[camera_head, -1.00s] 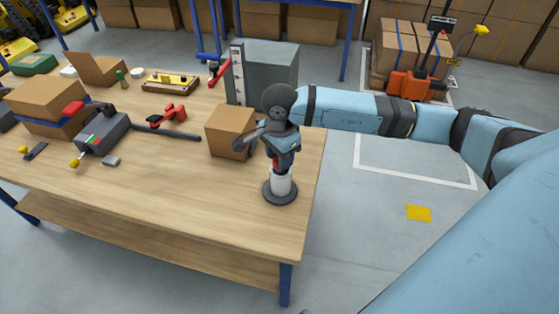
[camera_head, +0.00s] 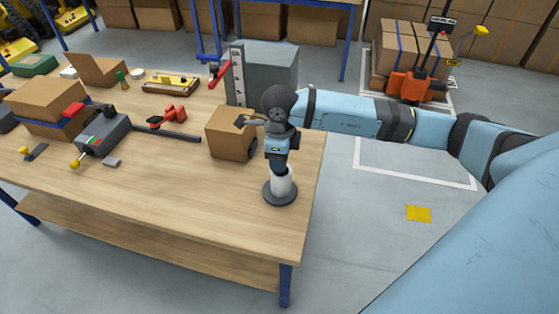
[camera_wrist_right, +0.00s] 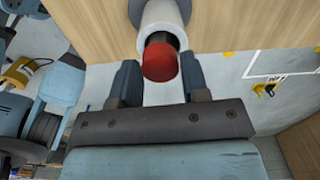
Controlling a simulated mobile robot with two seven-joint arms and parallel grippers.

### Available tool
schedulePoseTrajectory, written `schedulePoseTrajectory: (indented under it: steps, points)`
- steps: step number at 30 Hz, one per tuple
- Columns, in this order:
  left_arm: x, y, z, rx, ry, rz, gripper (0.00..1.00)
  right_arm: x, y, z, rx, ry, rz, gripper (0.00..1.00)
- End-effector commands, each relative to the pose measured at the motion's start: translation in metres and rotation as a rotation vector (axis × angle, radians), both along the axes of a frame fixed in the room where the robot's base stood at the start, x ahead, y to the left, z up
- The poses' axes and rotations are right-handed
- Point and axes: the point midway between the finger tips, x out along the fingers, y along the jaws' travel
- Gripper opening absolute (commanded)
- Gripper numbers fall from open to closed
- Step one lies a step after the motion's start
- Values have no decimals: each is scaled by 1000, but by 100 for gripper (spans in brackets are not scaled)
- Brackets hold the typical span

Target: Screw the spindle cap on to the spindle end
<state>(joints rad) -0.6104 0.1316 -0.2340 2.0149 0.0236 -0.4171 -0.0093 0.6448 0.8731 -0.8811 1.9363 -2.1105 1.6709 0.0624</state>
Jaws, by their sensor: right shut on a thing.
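The spindle end is a white upright cylinder (camera_head: 281,182) on a dark round base (camera_head: 283,199), near the right front edge of the workbench. It also shows at the top of the right wrist view (camera_wrist_right: 160,14), with a dark band at its open end. The red spindle cap (camera_wrist_right: 160,64) sits at that end, in line with it; how far it is on, I cannot tell. My right gripper (camera_head: 281,163) points down over the spindle and is shut on the cap, one finger on each side. In the head view the gripper hides the cap. My left gripper is not in view.
A cardboard box (camera_head: 226,134) stands just left of my right gripper on the workbench (camera_head: 190,190). A grey block (camera_head: 270,70) with a scale is behind it. A grey device (camera_head: 103,132), red clamp (camera_head: 174,115) and dark bar (camera_head: 170,133) lie further left. The bench front is clear.

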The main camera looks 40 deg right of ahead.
Motion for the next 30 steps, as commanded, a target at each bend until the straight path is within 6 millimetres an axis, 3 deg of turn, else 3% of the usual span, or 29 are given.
schedulePoseTrajectory:
  steps: [5, 6, 8, 16, 18, 22, 30]
  points:
    - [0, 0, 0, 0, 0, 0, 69, 0, 0, 0, 1, -1, 0, 22]
    - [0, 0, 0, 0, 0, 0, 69, 0, 0, 0, 1, -1, 1, 51]
    - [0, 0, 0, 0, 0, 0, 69, 0, 0, 0, 1, -1, 1, 62]
    - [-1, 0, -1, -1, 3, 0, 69, 0, 0, 0, 1, -1, 3, 62]
    - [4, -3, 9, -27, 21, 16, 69, 0, 0, -1, 0, -1, 9, 62]
    - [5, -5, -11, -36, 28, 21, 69, 1, -1, -6, -2, -5, 223, 62]
    - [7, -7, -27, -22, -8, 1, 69, 1, 0, -6, -1, -4, 673, 62]
